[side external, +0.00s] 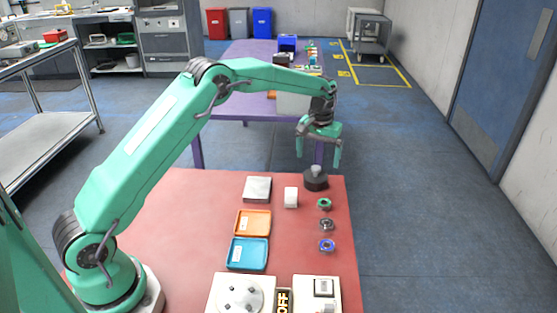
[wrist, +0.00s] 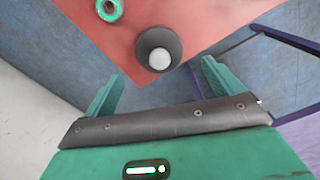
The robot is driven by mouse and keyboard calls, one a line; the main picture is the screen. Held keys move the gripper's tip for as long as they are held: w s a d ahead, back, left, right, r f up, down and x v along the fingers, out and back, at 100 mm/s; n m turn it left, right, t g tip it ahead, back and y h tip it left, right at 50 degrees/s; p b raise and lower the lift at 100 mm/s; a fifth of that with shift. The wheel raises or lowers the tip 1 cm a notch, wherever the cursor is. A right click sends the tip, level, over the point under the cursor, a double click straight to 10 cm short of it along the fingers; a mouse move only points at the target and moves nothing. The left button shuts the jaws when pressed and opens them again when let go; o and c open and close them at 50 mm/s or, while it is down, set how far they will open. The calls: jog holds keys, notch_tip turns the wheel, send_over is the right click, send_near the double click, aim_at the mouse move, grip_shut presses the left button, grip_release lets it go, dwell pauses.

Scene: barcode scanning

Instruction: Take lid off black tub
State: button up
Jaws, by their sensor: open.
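The black tub (side external: 316,183) stands near the far right corner of the red table, with a grey knob-like top (side external: 316,170) on it. In the wrist view the tub (wrist: 150,40) shows from above as a dark round shape with a pale round knob (wrist: 159,60). I cannot tell the lid's edge from the tub's body. My gripper (side external: 319,163) is above the tub, fingers pointing down, open and empty. In the wrist view the fingers of my gripper (wrist: 157,82) are spread wide, with the tub beyond the gap between them.
Green (side external: 325,203), grey (side external: 326,224) and blue (side external: 327,246) rings lie nearer on the right. A white block (side external: 291,197), a grey-white box (side external: 257,189), an orange tray (side external: 252,223) and a blue tray (side external: 248,253) sit left of them. A purple table (side external: 228,104) stands behind.

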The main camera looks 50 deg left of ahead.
aim_at(316, 168)
jog(key=shift+s+f, duration=0.2)
jog(key=shift+f, duration=2.3)
jog(key=c, duration=1)
